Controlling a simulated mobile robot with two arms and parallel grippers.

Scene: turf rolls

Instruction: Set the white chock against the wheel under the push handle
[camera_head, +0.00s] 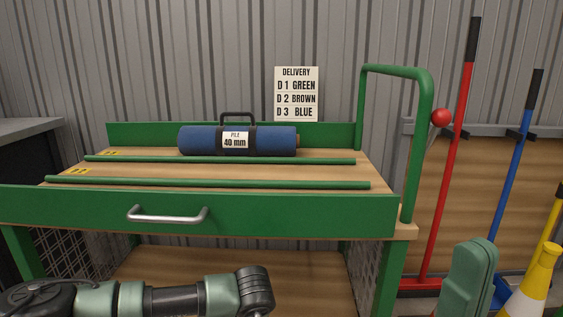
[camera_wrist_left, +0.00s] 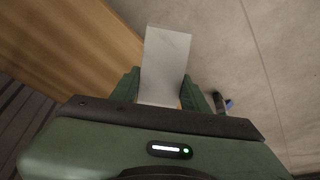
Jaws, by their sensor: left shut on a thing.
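The white chock (camera_wrist_left: 166,62) shows in the left wrist view as a pale block that sticks out beyond the fingers. My left gripper (camera_wrist_left: 160,98) is shut on it, with a green finger on either side. In the head view only my left arm shows at the bottom left; the gripper and chock are out of that picture. The green push handle (camera_head: 424,105) rises at the cart's right end. The wheel under it is not in view. Part of my right arm and gripper (camera_head: 470,280) shows at the lower right; its fingertips cannot be made out.
Red (camera_head: 451,160) and blue (camera_head: 516,160) handled tools and a yellow cone (camera_head: 535,283) stand right. Bare floor (camera_wrist_left: 270,60) shows in the wrist view.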

